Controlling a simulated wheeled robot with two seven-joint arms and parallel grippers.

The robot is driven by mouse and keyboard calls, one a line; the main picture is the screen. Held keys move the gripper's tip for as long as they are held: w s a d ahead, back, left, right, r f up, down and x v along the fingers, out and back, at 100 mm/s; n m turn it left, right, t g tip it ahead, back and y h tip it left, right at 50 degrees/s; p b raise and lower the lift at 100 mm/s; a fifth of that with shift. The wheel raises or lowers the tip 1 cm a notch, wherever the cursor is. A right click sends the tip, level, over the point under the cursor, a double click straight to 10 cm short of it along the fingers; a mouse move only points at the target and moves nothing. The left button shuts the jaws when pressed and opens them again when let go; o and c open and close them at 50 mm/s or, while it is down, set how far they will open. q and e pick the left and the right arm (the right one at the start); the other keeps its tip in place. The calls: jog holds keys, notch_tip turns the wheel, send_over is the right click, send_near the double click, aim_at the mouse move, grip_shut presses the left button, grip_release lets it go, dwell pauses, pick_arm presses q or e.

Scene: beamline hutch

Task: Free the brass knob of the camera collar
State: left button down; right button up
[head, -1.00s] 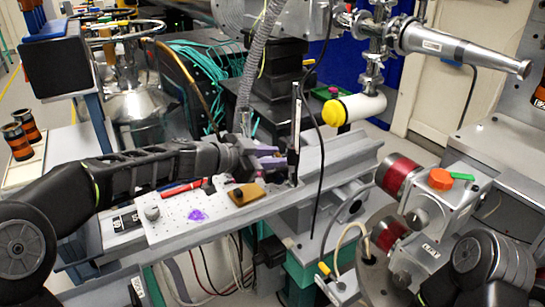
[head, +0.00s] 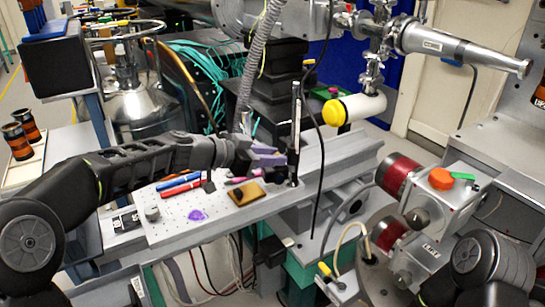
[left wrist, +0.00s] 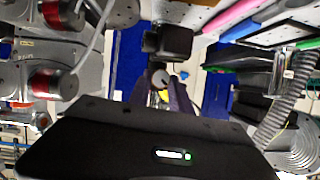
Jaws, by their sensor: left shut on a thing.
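In the left wrist view a small round knob (left wrist: 160,78) shows between the fingertips, in front of a black block (left wrist: 170,42) that looks like the camera collar. The knob looks pale grey there, not clearly brass. The left gripper is shut on this knob. In the head view the fingers and post hide the knob. Whether the knob is loose or tight cannot be told. My right gripper is out of view.
A perforated plate (head: 165,223) on the rail carries red and blue pens (head: 180,184), a brass-coloured plate (head: 246,194) and a purple item (head: 196,215). A black cable (head: 319,190) hangs just right of the post. A yellow-capped white cylinder (head: 355,108) is beyond it.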

pick_arm(q)
jog(key=n+g, duration=0.1)
jog(key=n+h, duration=0.1)
jog(key=shift+w+a+f+n+g, duration=0.1)
jog(key=shift+w+a+n+g, duration=0.1)
jog(key=shift+n+g, duration=0.2)
jog(key=shift+w+n+g+h, duration=0.1)
jog(key=shift+n+g+h, duration=0.6)
jog(key=shift+n, duration=0.7)
jog(key=c, duration=1.2)
grip_release()
jog(key=shift+f, duration=0.1)
